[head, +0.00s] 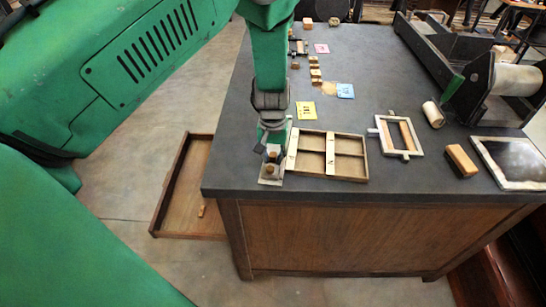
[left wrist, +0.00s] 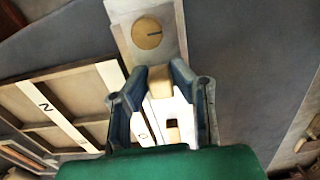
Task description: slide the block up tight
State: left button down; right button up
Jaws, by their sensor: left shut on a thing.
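A pale metal holder (left wrist: 178,45) with a round brass disc (left wrist: 147,33) lies under my left gripper. In the head view the holder (head: 270,181) is at the table's front edge, left of the wooden tray. A small tan block (left wrist: 160,80) stands on the holder, between the fingers of my left gripper (left wrist: 164,90). The gripper is shut on this block. In the head view the left gripper (head: 270,152) points down at the holder and hides much of it. I cannot tell how tightly the block sits against anything. My right gripper is not in view.
The compartmented wooden tray (head: 313,155) is close beside the holder. Farther right are a metal frame (head: 415,134), a roller (head: 433,114), a wooden block (head: 461,160), a dark slab (head: 515,160) and a press (head: 482,82). An open drawer (head: 180,191) juts out at the left.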

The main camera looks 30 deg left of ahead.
pick_arm(q)
jog(key=w, duration=0.1)
jog(key=w+a, duration=0.1)
jog(key=w+b, duration=0.1)
jog(key=w, duration=0.1)
jog(key=shift+a, duration=0.25)
jog(key=c, duration=1.4)
grip_release()
jog(key=shift+s+a+r, duration=0.1)
jog(key=shift+r, duration=0.1)
notch_tip(320, 180, up, 12)
jog(key=shift+f, duration=0.2)
